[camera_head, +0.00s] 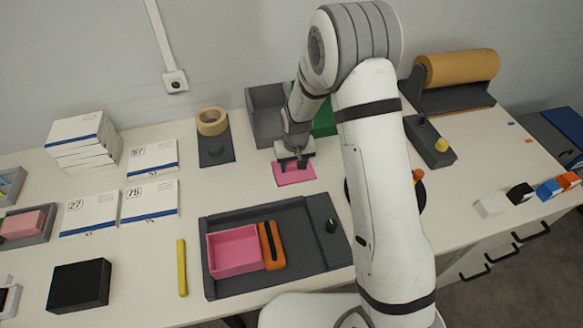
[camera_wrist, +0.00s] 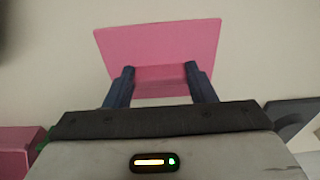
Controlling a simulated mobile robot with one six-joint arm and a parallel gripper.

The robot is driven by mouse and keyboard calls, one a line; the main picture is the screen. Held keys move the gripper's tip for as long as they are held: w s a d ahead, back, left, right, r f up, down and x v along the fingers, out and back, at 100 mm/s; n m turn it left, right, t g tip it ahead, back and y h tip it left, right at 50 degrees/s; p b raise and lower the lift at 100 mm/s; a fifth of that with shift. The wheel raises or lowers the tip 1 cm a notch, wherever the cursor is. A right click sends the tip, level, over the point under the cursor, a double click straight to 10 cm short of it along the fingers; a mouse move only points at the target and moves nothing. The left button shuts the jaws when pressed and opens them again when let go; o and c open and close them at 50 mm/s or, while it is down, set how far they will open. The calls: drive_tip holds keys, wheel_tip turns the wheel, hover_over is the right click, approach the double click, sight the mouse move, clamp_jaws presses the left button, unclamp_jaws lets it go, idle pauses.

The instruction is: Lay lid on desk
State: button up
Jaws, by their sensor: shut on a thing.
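A flat pink lid (camera_head: 295,174) is at the back middle of the desk (camera_head: 330,195), in front of the grey bin. My gripper (camera_head: 293,158) is just above it, with its fingers at the lid's back part. In the wrist view the two dark blue fingers (camera_wrist: 160,85) are shut on a raised pink part of the lid (camera_wrist: 158,45). The lid looks level and on or very close to the desk; I cannot tell whether it touches. An open pink box (camera_head: 235,250) stands in the dark grey tray (camera_head: 290,222) nearer the front.
A grey bin (camera_head: 265,112) and a green thing (camera_head: 325,118) stand behind my gripper. A tape roll on a dark base (camera_head: 215,150) is to the left. An orange tool (camera_head: 271,245) lies beside the pink box. Bare desk lies between the lid and the tray.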

drive_tip(key=shift+f, duration=0.2)
drive_tip(key=o, duration=1)
drive_tip(key=shift+r, duration=0.1)
drive_tip(key=shift+c, duration=0.2)
wheel_tip(320, 180, up, 12)
drive_tip(key=s+p, duration=0.1)
drive_tip(key=p, duration=0.5)
drive_tip(key=shift+s+d+r, duration=0.2)
drive_tip(key=shift+s, duration=0.1)
wheel_tip(320, 180, up, 9)
hover_over(295, 175)
drive_tip(key=s+d, duration=0.4)
drive_tip(key=d, duration=0.1)
drive_tip(key=s+d+r+m+t, duration=0.1)
drive_tip(key=s+d+r+m, duration=0.1)
drive_tip(key=s+d+r, duration=0.6)
drive_tip(key=s+r, duration=0.2)
drive_tip(key=s, duration=0.4)
drive_tip(key=s+d+r+m+t, duration=0.1)
drive_tip(key=s+d+r, duration=0.1)
drive_tip(key=s, duration=0.5)
drive_tip(key=shift+r, duration=0.75)
